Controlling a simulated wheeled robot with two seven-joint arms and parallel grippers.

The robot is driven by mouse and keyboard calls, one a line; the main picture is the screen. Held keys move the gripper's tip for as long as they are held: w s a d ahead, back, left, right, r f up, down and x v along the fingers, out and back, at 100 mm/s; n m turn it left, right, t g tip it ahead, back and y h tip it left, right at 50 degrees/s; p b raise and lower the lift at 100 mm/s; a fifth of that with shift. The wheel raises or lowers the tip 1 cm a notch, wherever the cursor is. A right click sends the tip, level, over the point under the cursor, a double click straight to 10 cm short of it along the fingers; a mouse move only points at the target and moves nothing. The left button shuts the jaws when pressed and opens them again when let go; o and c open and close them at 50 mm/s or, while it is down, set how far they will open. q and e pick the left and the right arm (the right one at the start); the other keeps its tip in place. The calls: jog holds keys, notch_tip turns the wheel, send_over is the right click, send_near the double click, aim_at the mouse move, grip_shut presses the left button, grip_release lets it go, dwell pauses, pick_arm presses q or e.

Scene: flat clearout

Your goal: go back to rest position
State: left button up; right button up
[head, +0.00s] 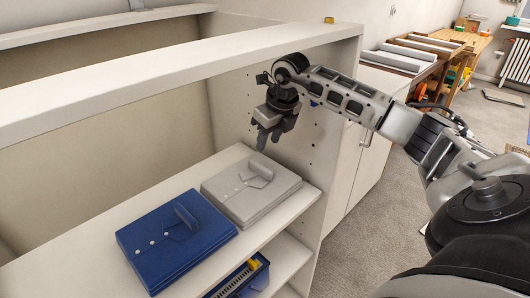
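My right gripper (269,143) is in the head view, pointing down above the back right part of the shelf, close to the unit's side panel. Its two fingertips look apart, with nothing between them. It is above and behind the folded light grey shirt (238,200) and does not appear to touch it. The folded blue shirt (172,250) lies left of the grey one on the same white shelf (62,262). My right arm reaches in from the right, past the front edge of the side panel. My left gripper is not in view.
The white top board (130,72) of the shelving unit runs above the shirts. The side panel (310,150) stands close to my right gripper. A blue bin (243,279) sits on the lower shelf. Carpet floor (370,225) is open to the right; a wooden bench (455,45) stands far back.

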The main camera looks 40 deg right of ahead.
jog(key=shift+v, duration=0.95)
